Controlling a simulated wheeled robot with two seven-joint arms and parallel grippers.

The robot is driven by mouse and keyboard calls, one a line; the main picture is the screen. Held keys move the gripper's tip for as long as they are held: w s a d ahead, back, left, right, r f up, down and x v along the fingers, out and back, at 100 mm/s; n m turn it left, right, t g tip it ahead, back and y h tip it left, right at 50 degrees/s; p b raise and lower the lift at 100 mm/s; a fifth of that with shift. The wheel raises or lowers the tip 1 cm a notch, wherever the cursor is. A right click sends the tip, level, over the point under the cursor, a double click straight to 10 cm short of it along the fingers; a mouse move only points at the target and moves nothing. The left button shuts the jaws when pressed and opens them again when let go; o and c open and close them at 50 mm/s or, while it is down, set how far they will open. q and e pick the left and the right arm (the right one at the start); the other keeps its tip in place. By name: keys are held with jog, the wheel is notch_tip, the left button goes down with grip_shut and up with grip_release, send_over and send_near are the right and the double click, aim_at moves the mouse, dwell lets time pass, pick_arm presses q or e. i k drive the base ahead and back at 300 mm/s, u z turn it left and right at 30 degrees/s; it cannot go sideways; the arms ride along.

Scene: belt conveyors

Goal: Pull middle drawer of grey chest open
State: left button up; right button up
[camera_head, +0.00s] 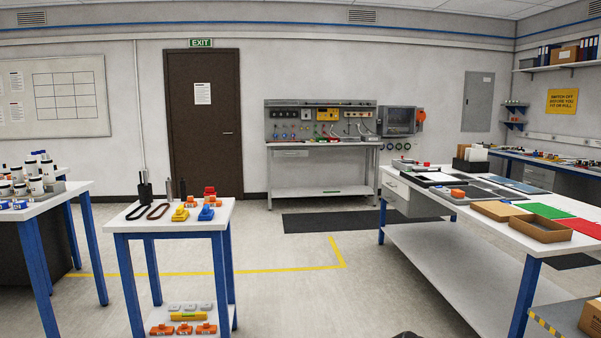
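Neither of my grippers is in view. No chest with a middle drawer can be made out for certain. A light grey drawer unit (410,197) hangs under the left end of the right-hand workbench; its visible drawer fronts look shut. Grey cabinets (538,176) stand under the far right bench, partly hidden by the nearer workbench. Whether they have drawers is too small to tell.
A small blue-legged table (165,229) with tools and belts stands front left. Another table (70,190) with bottles is at the far left. The white workbench (440,240) fills the right. Open floor (290,285) lies between, with a dark mat (330,221) behind.

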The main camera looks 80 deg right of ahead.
aim_at(543, 186)
jog(key=z, duration=5.45)
jog(key=i, duration=6.15)
jog(key=u, duration=1.75)
